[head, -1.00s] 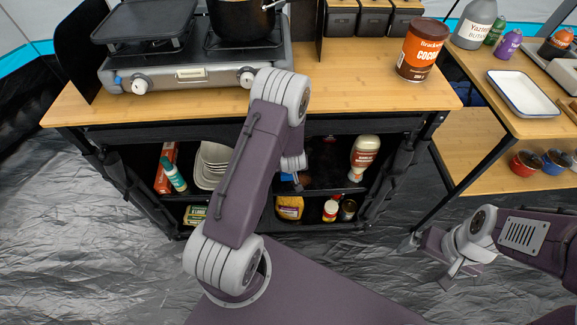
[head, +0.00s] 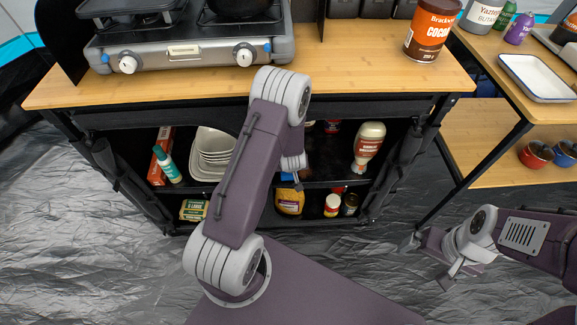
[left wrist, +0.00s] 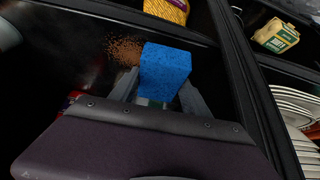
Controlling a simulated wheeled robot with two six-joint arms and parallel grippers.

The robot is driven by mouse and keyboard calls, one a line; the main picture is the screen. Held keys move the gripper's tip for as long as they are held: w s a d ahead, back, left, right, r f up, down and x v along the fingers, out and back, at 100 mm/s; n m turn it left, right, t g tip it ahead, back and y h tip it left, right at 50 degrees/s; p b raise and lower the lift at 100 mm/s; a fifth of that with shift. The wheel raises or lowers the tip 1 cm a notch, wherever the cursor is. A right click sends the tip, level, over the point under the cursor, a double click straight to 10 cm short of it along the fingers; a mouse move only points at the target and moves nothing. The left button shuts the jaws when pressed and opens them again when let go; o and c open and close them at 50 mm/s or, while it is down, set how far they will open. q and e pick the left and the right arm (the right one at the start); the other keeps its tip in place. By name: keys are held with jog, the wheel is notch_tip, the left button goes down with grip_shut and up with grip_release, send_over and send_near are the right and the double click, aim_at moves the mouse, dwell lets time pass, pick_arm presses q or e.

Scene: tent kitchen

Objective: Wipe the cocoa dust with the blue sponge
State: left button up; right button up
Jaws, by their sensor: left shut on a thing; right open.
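The blue sponge (left wrist: 165,72) is held between the fingers of my left gripper (left wrist: 160,95) in the left wrist view. The brown cocoa dust (left wrist: 123,50) lies on the dark shelf beside the sponge, to its left in that view. Whether the sponge touches the shelf is hard to tell. In the head view my left gripper is inside the cabinet, mostly hidden behind my arm, with a bit of blue sponge (head: 287,176) showing. The dust is not discernible there. My right gripper (head: 428,262) is open and empty, above the floor at the right.
On the cabinet's shelves are white bowls (head: 211,152), a sauce bottle (head: 369,145) and a yellow pack (head: 290,201). The cabinet's upright posts flank the shelf opening. A stove (head: 190,45) and a cocoa can (head: 431,30) stand on the counter (head: 370,70).

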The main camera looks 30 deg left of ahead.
pick_arm(q)
jog(key=shift+f+b, duration=0.8)
jog(key=shift+f, duration=0.25)
jog(key=shift+d+r, duration=0.1)
jog(key=shift+r, duration=0.05)
jog(key=d+p, duration=0.1)
jog(key=w+d+p, duration=0.1)
jog(key=shift+w+d+r+p, duration=0.1)
jog(key=shift+w+r+p, duration=0.1)
jog(key=shift+p, duration=0.1)
jog(key=shift+w+d+f, duration=0.15)
jog(key=shift+w+d, duration=0.05)
jog(key=shift+d, duration=0.1)
